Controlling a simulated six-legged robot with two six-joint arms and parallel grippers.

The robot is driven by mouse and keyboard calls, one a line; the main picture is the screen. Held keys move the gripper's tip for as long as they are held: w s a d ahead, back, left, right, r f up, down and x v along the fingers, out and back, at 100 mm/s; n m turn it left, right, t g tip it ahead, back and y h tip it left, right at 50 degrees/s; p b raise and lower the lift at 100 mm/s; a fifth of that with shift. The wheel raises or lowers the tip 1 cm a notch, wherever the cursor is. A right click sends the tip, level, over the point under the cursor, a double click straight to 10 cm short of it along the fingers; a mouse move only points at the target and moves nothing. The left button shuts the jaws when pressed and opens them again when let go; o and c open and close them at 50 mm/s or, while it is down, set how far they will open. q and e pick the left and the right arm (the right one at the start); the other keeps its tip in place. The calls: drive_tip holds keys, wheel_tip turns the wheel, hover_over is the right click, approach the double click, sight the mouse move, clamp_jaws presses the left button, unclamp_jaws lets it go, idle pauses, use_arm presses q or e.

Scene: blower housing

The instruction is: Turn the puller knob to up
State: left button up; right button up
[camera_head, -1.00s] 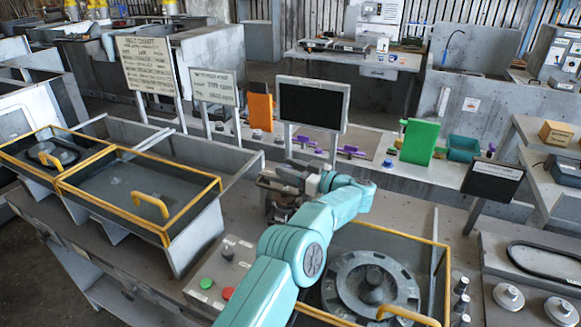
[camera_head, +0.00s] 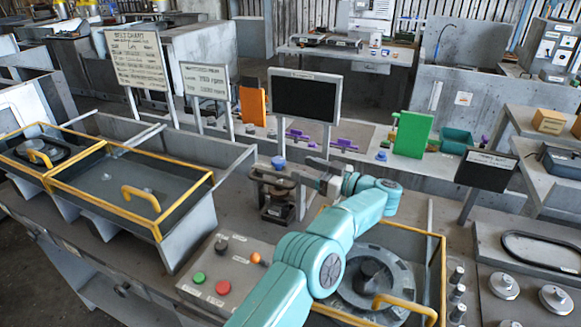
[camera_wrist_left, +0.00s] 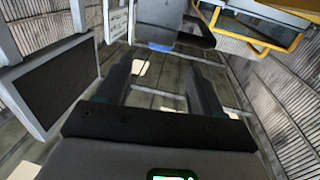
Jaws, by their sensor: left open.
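A small device (camera_head: 277,210) with a dark base and plates stands at the middle of the bench, with a blue knob (camera_head: 278,162) on top. I cannot tell from its look whether this is the puller knob, nor which way it is set. My left gripper (camera_head: 308,170) comes in from the right beside this device, near its top; contact is unclear. In the left wrist view my left gripper (camera_wrist_left: 162,72) shows two dark fingers apart with nothing between them. A blue patch (camera_wrist_left: 160,47) shows beyond the fingertips. My right gripper is not in view.
A control panel (camera_head: 240,272) in front has black, orange, green and red knobs or buttons; its labels are too small to read. Yellow-rimmed tanks (camera_head: 158,228) stand left. A yellow-framed round housing (camera_head: 443,262) is right. A dark monitor (camera_head: 304,97) stands behind the device.

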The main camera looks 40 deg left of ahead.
use_arm(q)
drive_tip(key=d, duration=0.4)
drive_tip(key=shift+w, duration=0.25)
